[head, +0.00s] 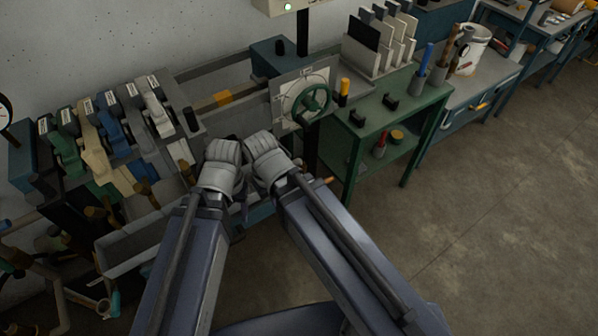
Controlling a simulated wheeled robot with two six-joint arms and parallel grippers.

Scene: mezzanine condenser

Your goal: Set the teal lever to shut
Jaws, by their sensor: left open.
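A bank of coloured levers stands at the left against the wall. The teal lever (67,156) is at the left end of the row, beside a beige lever (93,150). Its lower part is partly hidden by the neighbouring levers, and I cannot read its label. My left gripper (224,152) is open, right of the bank and well apart from the teal lever. My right gripper (263,146) is close beside the left one, below the green handwheel; its fingers are not clear. I see nothing held.
Blue (113,134) and white (157,112) levers stand between the teal lever and my grippers. The green handwheel (311,101) is on a pale plate. A green table (420,98) stands to the right. Pipes (62,305) are at lower left. The right floor is clear.

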